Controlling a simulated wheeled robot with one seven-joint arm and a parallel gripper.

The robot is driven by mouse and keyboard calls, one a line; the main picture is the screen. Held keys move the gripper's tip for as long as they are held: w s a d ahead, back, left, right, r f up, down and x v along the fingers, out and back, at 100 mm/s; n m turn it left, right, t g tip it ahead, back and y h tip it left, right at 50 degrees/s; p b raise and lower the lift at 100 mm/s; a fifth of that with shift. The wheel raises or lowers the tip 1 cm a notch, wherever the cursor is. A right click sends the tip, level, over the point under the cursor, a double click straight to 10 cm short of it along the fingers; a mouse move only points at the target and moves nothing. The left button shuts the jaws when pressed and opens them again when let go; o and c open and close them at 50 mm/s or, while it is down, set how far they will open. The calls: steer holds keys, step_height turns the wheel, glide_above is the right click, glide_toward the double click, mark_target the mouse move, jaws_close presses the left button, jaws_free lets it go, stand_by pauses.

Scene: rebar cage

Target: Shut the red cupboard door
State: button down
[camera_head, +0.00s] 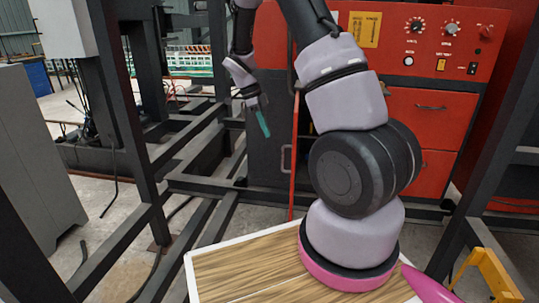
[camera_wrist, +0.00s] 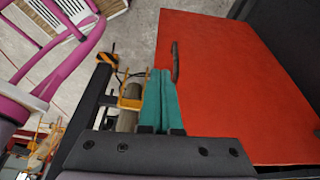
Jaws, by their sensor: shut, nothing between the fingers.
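The red cupboard door (camera_head: 295,165) stands open, seen almost edge-on as a thin red strip in the head view. Its handle (camera_head: 285,158) sticks out on the left side. In the wrist view the door (camera_wrist: 235,85) is a broad red panel with a dark handle (camera_wrist: 175,62) near its left edge. My gripper (camera_head: 263,123) is shut and empty, with teal fingers pointing down, to the left of the door. In the wrist view the fingers (camera_wrist: 160,98) overlap the door's left edge, below the handle. I cannot tell whether they touch it.
The red cabinet (camera_head: 430,100) has a control panel and drawers at the back right. Dark steel frame beams (camera_head: 130,110) stand left and right, with low beams across the floor. A grey cabinet (camera_head: 35,150) stands at far left. A yellow bracket (camera_head: 490,270) is at lower right.

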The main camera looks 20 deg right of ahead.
steer(key=s+d+f, duration=0.3)
steer(key=d+f, duration=0.3)
steer(key=f, duration=0.4)
steer(key=shift+d+f, duration=0.15)
steer(key=shift+s+d, duration=0.1)
